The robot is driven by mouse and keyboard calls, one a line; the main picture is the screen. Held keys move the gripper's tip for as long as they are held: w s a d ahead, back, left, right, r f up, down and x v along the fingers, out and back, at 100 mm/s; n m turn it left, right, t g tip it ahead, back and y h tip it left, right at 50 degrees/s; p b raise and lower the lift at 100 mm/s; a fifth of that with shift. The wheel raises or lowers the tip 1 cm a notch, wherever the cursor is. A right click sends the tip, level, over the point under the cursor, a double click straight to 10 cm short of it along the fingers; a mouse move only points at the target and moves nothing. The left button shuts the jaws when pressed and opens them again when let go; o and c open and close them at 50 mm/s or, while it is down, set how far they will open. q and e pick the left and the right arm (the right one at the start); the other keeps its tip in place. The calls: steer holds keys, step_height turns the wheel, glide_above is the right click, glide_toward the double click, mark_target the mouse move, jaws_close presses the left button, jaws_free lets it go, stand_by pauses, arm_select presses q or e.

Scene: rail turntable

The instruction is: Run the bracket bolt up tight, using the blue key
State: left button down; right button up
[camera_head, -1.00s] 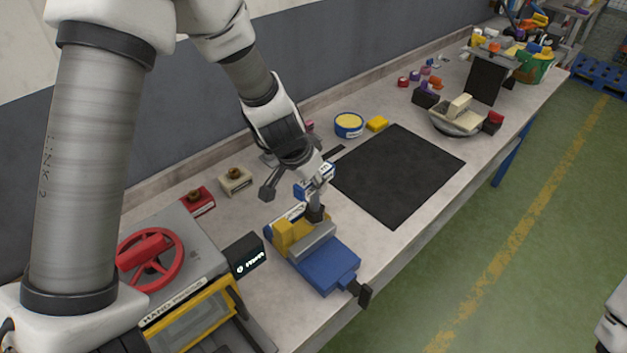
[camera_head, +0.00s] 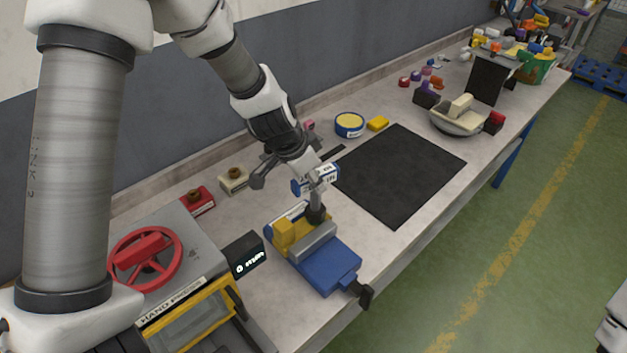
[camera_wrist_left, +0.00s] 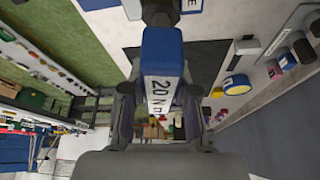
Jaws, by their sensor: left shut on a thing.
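The blue key (camera_head: 316,181) has a blue and white body with a "20 N m" label, which also shows in the left wrist view (camera_wrist_left: 163,85). My left gripper (camera_head: 308,171) is shut on this body. The key's shank points down to a dark socket end (camera_head: 316,213) at the yellow bracket (camera_head: 285,231). The bracket sits in a blue vise (camera_head: 328,267) with a grey jaw. The bolt is hidden under the socket, so I cannot tell how well it is seated. My right gripper is not in view.
A machine with a red handwheel (camera_head: 145,258) and a small dark display (camera_head: 243,255) stands left of the vise. Red (camera_head: 198,202) and cream (camera_head: 233,180) blocks lie behind. A black mat (camera_head: 398,175) lies bare to the right, with a grey bowl (camera_head: 457,120) beyond.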

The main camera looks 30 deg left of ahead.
arm_select(q)
steer(key=shift+n, duration=0.6)
steer(key=shift+r, duration=0.1)
steer(key=shift+r+p, duration=2.4)
